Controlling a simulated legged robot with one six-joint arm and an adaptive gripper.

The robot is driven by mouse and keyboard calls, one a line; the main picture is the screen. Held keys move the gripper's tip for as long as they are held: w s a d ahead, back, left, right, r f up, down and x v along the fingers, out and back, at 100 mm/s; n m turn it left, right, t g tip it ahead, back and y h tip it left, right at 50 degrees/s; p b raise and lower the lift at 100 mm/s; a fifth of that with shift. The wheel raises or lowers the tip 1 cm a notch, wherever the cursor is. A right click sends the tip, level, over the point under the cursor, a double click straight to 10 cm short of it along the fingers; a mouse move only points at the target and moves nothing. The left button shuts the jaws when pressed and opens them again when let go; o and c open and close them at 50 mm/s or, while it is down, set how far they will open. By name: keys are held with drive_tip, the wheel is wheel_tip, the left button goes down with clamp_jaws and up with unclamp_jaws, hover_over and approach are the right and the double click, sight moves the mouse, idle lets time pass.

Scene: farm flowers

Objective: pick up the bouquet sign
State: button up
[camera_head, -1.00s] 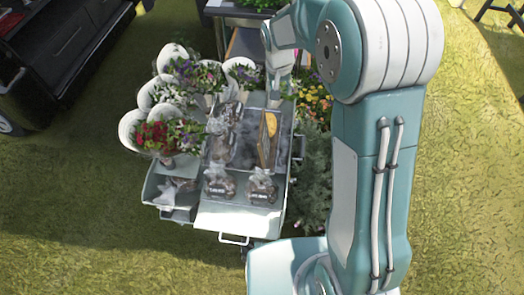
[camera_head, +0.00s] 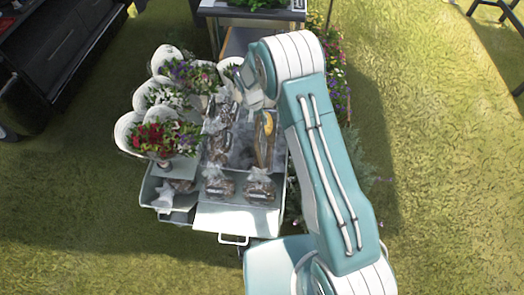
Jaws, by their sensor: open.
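An upright board with a brown wooden edge and a yellow patch, which looks like the bouquet sign (camera_head: 263,145), stands on the right part of the cart top (camera_head: 236,218). Its lettering is too small to read. My gripper (camera_head: 258,100) is just behind and above the board's top, at the end of my arm. It is open and holds nothing that I can see. Its fingertips are small and partly hidden, so I cannot tell whether they touch the board.
Wrapped bouquets, one with red flowers (camera_head: 156,136), crowd the cart's left side. Bagged goods (camera_head: 260,186) sit in front of the board, with more bags to its left. A dark cabinet (camera_head: 55,45) stands at far left. The grass to the right is open.

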sight(259, 130)
wheel_tip(259, 130, down, 6)
drive_tip(key=shift+d+r, duration=0.1)
drive_tip(key=shift+d, duration=0.05)
drive_tip(key=shift+c, duration=0.3)
clamp_jaws()
